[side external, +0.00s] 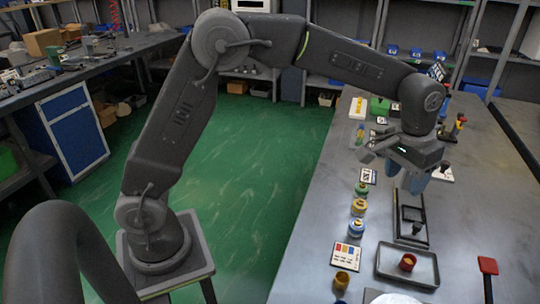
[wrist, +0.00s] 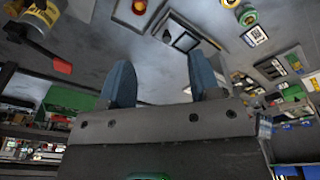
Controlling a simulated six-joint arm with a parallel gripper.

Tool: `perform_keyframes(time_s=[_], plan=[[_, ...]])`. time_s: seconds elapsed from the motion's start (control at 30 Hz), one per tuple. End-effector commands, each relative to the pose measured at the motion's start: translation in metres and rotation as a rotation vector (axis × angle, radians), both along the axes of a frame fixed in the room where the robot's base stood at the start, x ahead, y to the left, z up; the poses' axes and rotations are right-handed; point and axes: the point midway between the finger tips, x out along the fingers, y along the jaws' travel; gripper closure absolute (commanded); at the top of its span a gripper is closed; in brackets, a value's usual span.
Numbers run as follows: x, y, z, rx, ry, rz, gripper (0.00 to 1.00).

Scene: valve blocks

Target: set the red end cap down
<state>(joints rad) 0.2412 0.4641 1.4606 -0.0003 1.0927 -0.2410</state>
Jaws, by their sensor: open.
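The red end cap (side external: 407,262) sits in a shallow grey tray (side external: 384,270) near the front of the bench. In the wrist view a small dark red piece (wrist: 139,6) at the top edge, partly cut off, looks like the same cap. My gripper (side external: 408,178) is above the bench, farther back than the tray and clear of the cap. Its two blue fingers are apart with nothing between them, as the wrist view also shows (wrist: 162,84).
A black frame fixture (side external: 411,217) stands between my gripper and the tray. Several valve parts (side external: 358,207) line the bench's left side, with a printed card (side external: 345,255). A red-handled piece (side external: 488,265) is at right. Bare bench lies right of the fixture.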

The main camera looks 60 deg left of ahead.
Motion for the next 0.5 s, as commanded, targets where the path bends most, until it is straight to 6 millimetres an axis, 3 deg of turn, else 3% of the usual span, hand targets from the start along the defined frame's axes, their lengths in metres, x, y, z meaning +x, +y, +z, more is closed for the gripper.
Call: perform_keyframes(time_s=[0.03, 0.2, 0.37, 0.5], plan=[[-0.017, 0.013, 0.021, -0.005, -0.03, 0.004, 0.43], [-0.073, 0.049, 0.063, -0.011, -0.113, 0.005, 0.43], [-0.134, 0.077, 0.084, -0.008, -0.192, 0.006, 0.43], [-0.187, 0.097, 0.085, 0.0, -0.26, 0.008, 0.43]])
